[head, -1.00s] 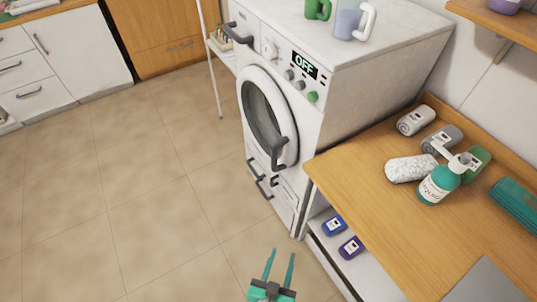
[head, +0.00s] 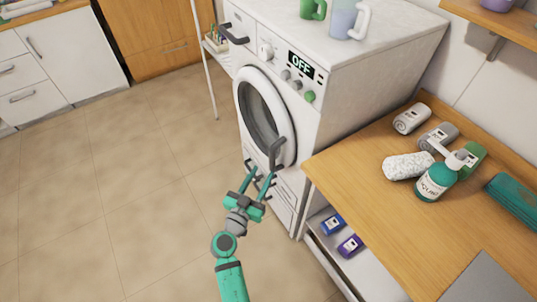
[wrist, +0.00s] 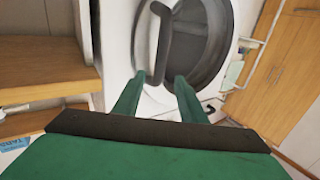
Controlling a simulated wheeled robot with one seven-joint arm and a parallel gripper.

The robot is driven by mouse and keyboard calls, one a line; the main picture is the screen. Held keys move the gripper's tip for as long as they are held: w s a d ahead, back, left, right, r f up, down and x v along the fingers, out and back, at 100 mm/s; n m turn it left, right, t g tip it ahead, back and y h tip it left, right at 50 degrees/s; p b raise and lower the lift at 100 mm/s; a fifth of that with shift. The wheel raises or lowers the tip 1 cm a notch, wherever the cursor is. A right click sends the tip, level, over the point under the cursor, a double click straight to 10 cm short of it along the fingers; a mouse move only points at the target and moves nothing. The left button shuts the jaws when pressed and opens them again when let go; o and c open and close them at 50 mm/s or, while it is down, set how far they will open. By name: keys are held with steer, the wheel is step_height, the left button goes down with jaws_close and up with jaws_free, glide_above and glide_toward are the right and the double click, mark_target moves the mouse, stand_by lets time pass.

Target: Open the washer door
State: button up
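The white washer (head: 345,95) stands at the upper middle of the head view, its panel reading OFF. Its round door (head: 250,85) looks closed, with a dark glass centre and a dark curved door handle (head: 277,154) on the right side. My gripper (head: 262,177) is open just below that handle, fingertips close to it. In the wrist view the handle (wrist: 177,45) lies ahead of the two spread green fingers (wrist: 160,82), with nothing visible held between them. I cannot tell whether the fingertips touch the handle or door.
A wooden table (head: 350,165) with rolled towels and a teal bottle (head: 436,182) stands to the right of the washer. Its lower shelf holds small blue and purple containers. The tiled floor (head: 120,190) on the left is clear. A thin rack with a white post (head: 205,65) stands left of the washer.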

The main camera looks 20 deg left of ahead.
mark_target(271, 158)
steer(key=w, duration=1)
steer(key=shift+w+d, duration=0.1)
steer(key=shift+d, duration=0.25)
steer(key=shift+c, duration=0.7)
